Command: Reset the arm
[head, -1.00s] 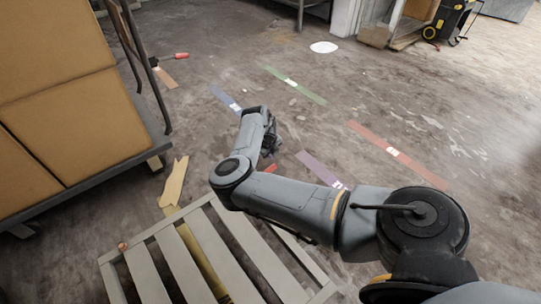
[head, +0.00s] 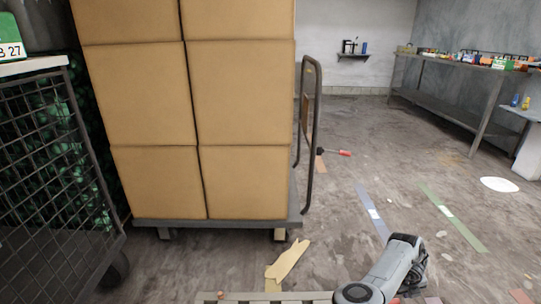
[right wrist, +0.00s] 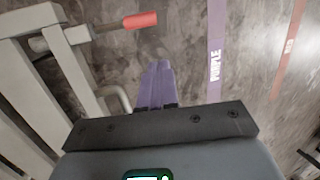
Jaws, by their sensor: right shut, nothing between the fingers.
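My right arm enters the head view at the bottom right, bent at a grey joint, with the right gripper (head: 416,278) low over the concrete floor. In the right wrist view its purple-tinted fingers (right wrist: 158,86) are together, with nothing between them. They point over bare floor beside a pale slatted pallet (right wrist: 40,70). My left arm and gripper are in neither view.
A cart stacked with cardboard boxes (head: 240,90) stands left of centre, a mesh cage (head: 50,170) at far left. A red-handled tool (right wrist: 140,20) lies near the pallet. Floor tapes include blue (head: 372,212), green (head: 450,215) and purple (right wrist: 215,60). A workbench (head: 455,75) stands back right.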

